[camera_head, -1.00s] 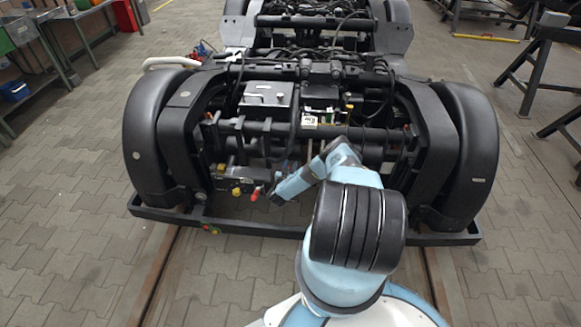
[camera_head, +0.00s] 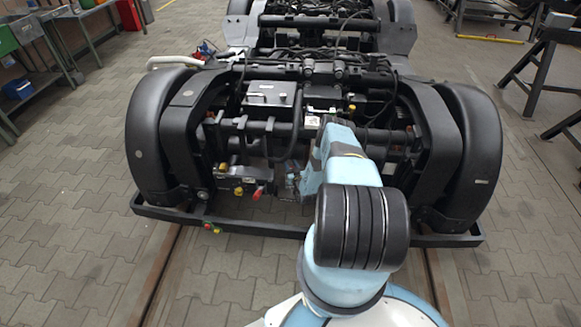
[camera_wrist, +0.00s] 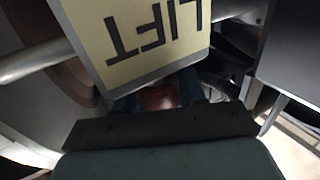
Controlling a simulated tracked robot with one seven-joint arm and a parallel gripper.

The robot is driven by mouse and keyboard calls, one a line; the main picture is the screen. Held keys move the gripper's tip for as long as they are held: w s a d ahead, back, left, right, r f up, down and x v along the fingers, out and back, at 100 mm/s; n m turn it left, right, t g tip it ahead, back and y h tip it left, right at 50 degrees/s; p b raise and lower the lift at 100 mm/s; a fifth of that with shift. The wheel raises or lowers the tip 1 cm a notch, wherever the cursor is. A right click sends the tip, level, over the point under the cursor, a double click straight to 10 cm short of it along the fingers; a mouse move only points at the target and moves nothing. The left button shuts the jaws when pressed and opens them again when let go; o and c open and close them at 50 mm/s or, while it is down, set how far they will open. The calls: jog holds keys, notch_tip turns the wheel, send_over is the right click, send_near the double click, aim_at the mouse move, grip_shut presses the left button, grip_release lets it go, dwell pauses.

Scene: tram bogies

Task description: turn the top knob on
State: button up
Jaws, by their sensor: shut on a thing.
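In the wrist view, a small red part (camera_wrist: 158,97), seemingly the knob, shows just past the dark edge of my gripper (camera_wrist: 160,112). My gripper is shut on it; the contact itself is mostly hidden. A pale yellow plate reading LIFT (camera_wrist: 145,40) appears upside down right above it. In the head view my arm reaches the front of the bogie (camera_head: 430,150), and its wrist covers my fingers and the knob. A red knob (camera_head: 258,193) and yellow knobs (camera_head: 238,190) stick out left of my arm.
A black frame bar (camera_head: 270,229) runs low across the bogie's front. Dark wheel covers (camera_head: 470,150) flank both sides. In the wrist view a grey pipe (camera_wrist: 30,62) and a dark box (camera_wrist: 295,50) stand close around my gripper. The paved floor in front is clear.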

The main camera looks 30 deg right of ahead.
jog(key=shift+a+n+y, duration=0.15)
jog(key=shift+n+y, duration=0.6)
jog(key=shift+y, duration=0.45)
jog(key=shift+a+n+y, duration=0.1)
jog(key=shift+n+y, duration=0.65)
jog(key=shift+y, duration=0.45)
jog(key=o, duration=1)
jog(key=shift+c, duration=0.2)
jog(key=shift+s, duration=0.15)
jog(key=s+d, duration=0.1)
jog(key=s, duration=1.2)
jog(key=shift+s+d, duration=0.2)
jog(key=shift+d, duration=0.15)
